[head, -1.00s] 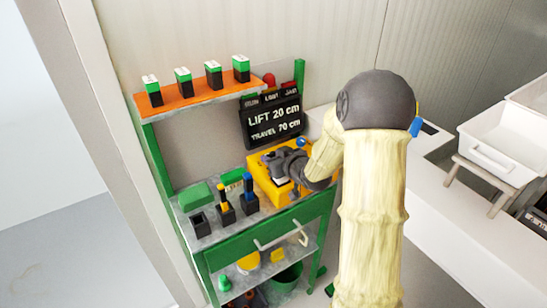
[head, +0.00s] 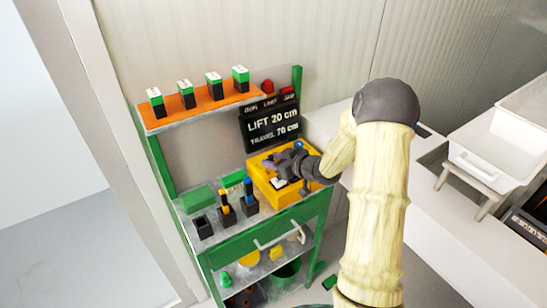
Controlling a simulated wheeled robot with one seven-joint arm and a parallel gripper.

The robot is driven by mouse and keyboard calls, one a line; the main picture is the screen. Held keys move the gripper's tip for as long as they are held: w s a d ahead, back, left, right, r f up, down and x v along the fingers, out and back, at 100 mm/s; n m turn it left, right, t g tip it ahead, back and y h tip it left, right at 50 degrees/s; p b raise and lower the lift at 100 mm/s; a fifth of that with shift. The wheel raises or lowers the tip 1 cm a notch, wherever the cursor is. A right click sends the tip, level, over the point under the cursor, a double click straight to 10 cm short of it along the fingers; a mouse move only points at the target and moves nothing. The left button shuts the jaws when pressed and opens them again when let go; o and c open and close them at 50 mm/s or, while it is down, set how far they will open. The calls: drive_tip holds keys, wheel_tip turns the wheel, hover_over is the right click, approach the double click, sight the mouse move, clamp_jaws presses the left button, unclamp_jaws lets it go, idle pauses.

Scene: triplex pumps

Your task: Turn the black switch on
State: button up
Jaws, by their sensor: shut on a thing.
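A yellow box (head: 262,181) sits at the right end of the green bench's top, below the black sign. My gripper (head: 283,170) reaches in from the right and is low over the top of this box. It is shut on a small dark part there, which looks like the black switch. The fingers cover nearly all of that part, so its position cannot be read. A blue knob (head: 298,145) shows at the back of the box, and a small white patch (head: 278,183) shows on its top beside my gripper.
Black holders with yellow and blue pieces (head: 226,213) stand left of the box. An orange shelf (head: 200,103) above carries several green-and-black blocks. The black sign (head: 270,125) stands close behind the box. White trays (head: 490,160) are at the right.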

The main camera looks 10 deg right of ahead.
drive_tip(key=o, duration=1)
drive_tip(key=v, duration=1.7)
drive_tip(key=shift+s+d, duration=0.2)
